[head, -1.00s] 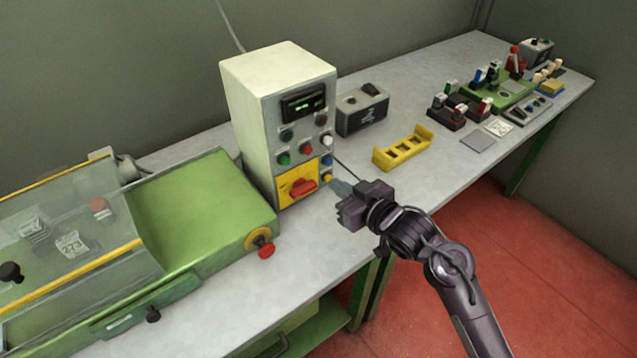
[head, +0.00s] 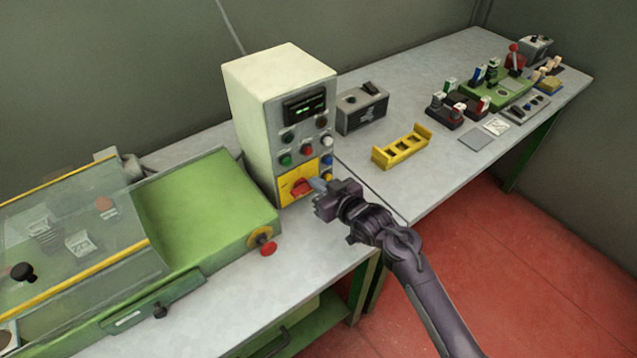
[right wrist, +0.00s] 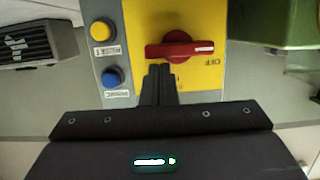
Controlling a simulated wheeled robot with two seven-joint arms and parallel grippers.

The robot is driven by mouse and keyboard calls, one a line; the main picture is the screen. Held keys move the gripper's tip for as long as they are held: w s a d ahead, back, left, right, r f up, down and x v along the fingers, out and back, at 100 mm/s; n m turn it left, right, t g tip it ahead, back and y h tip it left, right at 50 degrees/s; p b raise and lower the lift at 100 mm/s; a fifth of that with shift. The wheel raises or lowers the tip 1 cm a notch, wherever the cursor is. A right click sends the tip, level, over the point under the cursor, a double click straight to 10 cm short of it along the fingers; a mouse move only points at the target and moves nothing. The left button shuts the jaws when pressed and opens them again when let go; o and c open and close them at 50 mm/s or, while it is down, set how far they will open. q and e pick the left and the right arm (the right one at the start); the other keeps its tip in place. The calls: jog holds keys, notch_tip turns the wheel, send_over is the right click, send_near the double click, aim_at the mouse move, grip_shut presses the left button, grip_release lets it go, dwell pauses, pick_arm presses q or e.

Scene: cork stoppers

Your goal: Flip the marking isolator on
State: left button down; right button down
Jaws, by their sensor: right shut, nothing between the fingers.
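The marking isolator is a red rotary handle (head: 301,187) on a yellow plate (head: 288,193) low on the front of the cream control box (head: 243,110). The right wrist view shows the red handle (right wrist: 180,50) lying crosswise on the yellow plate (right wrist: 150,18), with "OFF" lettering near its right end. My right gripper (head: 318,185) is shut and empty, its tips close to the handle. In the right wrist view the closed fingertips (right wrist: 159,70) are just below the handle's left part; I cannot tell whether they touch. My left gripper is not in view.
Yellow (right wrist: 101,31) and blue (right wrist: 112,76) buttons sit beside the plate. A green machine with a clear cover (head: 75,235) stands left of the box, with a red knob (head: 268,249). A grey box (head: 361,108) and yellow rack (head: 401,147) stand to the right.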

jog(key=shift+w+d+f+m+y, duration=0.1)
jog(key=shift+d+f+m+y, duration=0.05)
jog(key=shift+m, duration=0.4)
jog(key=shift+w+d+f+m+y, duration=0.1)
jog(key=shift+m+y, duration=0.05)
jog(key=shift+m, duration=0.4)
jog(key=shift+d+f+m+g+y, duration=0.1)
jog(key=shift+f+m+g+y, duration=0.15)
jog(key=shift+m, duration=0.25)
jog(key=shift+w+d+f+m+g+y, duration=0.15)
jog(key=shift+f+m+g+y, duration=0.2)
jog(key=shift+m, duration=0.75)
jog(key=m, duration=0.1)
jog(key=f+m+y, duration=0.1)
jog(key=shift+m, duration=0.4)
jog(key=m, duration=0.1)
jog(key=f+m+y+b, duration=0.1)
jog(key=m, duration=0.1)
